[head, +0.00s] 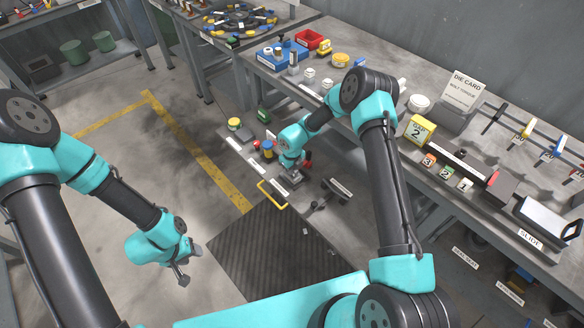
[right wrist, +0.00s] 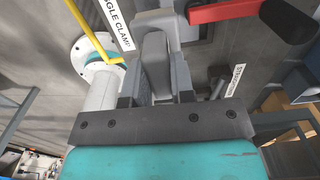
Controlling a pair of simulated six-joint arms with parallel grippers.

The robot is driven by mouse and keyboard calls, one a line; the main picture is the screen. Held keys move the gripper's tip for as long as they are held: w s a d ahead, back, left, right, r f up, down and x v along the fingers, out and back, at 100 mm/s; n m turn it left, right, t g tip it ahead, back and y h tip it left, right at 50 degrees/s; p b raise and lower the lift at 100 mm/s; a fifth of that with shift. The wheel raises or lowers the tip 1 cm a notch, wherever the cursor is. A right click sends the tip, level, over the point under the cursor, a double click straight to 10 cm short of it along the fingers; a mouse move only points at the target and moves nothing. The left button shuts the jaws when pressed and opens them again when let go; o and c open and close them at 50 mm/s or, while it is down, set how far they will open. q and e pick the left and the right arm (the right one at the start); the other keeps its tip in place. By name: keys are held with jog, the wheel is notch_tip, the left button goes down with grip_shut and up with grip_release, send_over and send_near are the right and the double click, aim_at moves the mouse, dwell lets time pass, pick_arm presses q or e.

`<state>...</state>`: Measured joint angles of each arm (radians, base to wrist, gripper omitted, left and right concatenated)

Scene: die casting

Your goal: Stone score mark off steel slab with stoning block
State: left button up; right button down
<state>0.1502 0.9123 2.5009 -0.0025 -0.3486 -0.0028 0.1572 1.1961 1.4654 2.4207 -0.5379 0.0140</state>
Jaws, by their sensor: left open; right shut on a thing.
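My right gripper (head: 292,172) is low over a narrow strip of labelled fixtures in the head view. In the right wrist view it is shut on a grey part (right wrist: 155,62), mostly hidden by the jaws; I cannot tell whether it is the stoning block or part of a fixture. A red handle (right wrist: 240,10) lies just beyond it. My left gripper (head: 183,266) is open and empty, hanging over the floor left of the dark mat. I cannot clearly make out the steel slab, its score mark or a separate stoning block.
A yellow bar (head: 272,194) stands close to my right gripper, with a toggle clamp label (right wrist: 112,22) beside it. A workbench (head: 385,150) with blocks, a die card (head: 465,90) and a slide (head: 548,222) runs along the right. Floor around my left gripper is clear.

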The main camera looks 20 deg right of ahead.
jog(key=shift+f, duration=1)
dwell(0.4)
jog(key=shift+w, duration=0.1)
jog(key=shift+w+a+r, duration=0.1)
jog(key=shift+w+a, duration=0.25)
jog(key=shift+w, duration=0.25)
jog(key=shift+w+a, duration=0.3)
jog(key=shift+w, duration=0.3)
jog(key=shift+w+a+f, duration=0.1)
jog(key=shift+w+a, duration=0.25)
jog(key=shift+w, duration=0.3)
jog(key=shift+w+a+f, duration=0.1)
jog(key=shift+w+a, duration=0.2)
jog(key=shift+w, duration=0.3)
jog(key=shift+r, duration=0.1)
jog(key=shift+s+d, duration=0.1)
jog(key=shift+s, duration=0.1)
jog(key=shift+s+d+f, duration=0.1)
jog(key=shift+s+d, duration=0.2)
jog(key=shift+s, duration=0.3)
jog(key=shift+s+d+f, duration=0.1)
jog(key=shift+s+d, duration=0.15)
jog(key=shift+s, duration=0.3)
jog(key=shift+s, duration=0.1)
